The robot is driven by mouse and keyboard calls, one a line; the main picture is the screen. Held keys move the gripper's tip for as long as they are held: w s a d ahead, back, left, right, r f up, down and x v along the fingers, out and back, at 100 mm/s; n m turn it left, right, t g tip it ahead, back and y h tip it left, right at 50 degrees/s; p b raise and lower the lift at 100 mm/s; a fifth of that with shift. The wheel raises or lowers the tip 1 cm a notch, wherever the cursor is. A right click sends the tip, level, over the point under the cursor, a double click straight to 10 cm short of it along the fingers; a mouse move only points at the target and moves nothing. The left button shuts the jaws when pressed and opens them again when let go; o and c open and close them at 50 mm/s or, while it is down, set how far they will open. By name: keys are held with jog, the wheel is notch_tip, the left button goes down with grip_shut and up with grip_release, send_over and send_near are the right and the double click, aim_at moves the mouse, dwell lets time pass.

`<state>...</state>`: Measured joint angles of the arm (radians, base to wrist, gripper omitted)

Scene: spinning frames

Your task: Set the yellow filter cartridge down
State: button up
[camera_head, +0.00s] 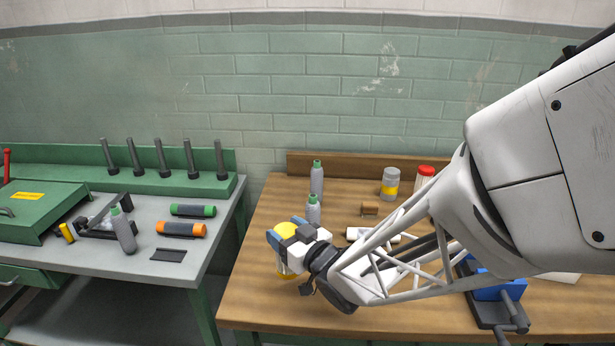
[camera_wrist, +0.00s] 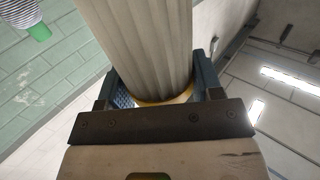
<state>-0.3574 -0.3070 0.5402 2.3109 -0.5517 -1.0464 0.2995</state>
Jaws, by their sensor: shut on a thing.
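The yellow filter cartridge (camera_head: 287,229) is in my gripper (camera_head: 284,236), above the left part of the wooden bench. Its yellow top and lower end show in the head view; the gripper hides much of its middle. In the wrist view the cartridge is a pale pleated cylinder (camera_wrist: 145,40) with a yellow rim low between the fingers (camera_wrist: 155,90). The fingers are shut on it, one on each side. It looks about upright in the head view. I cannot tell whether its lower end touches the bench.
The wooden bench (camera_head: 255,290) has bare room at its front left. Two grey bottles with green caps, one tall (camera_head: 317,180) and one short (camera_head: 313,210), stand just behind the gripper. A grey-yellow can (camera_head: 390,182) and red-lidded jar (camera_head: 424,175) stand farther back. A blue vise (camera_head: 490,290) is right.

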notch_tip(320, 180, up, 8)
jog(key=shift+f, duration=0.1)
jog(key=shift+r, duration=0.3)
jog(key=shift+w+a+r, duration=0.15)
jog(key=shift+w+a, duration=0.1)
jog(key=shift+w, duration=0.25)
jog(key=shift+w+a+r, duration=0.15)
jog(key=shift+w+a, duration=0.05)
jog(key=shift+w, duration=0.25)
jog(key=w+a+r+n+g+y, duration=0.1)
jog(key=w+a+n+g+y, duration=0.15)
jog(key=w, duration=0.45)
jog(key=w+a+r+n+g+y, duration=0.1)
jog(key=w+a+r+n+g, duration=0.15)
jog(key=w, duration=0.55)
jog(key=w+a+f+n+g+y, duration=0.1)
jog(key=w+f+n+g, duration=0.1)
jog(key=w+g, duration=0.35)
jog(key=w+f+n+g, duration=0.2)
jog(key=w+f, duration=0.1)
jog(key=w, duration=0.5)
jog(key=f, duration=0.4)
jog(key=shift+s+a+f, duration=0.1)
jog(key=shift+a+f, duration=0.1)
jog(key=shift+a, duration=0.05)
notch_tip(320, 180, down, 6)
jog(key=shift+f, duration=0.2)
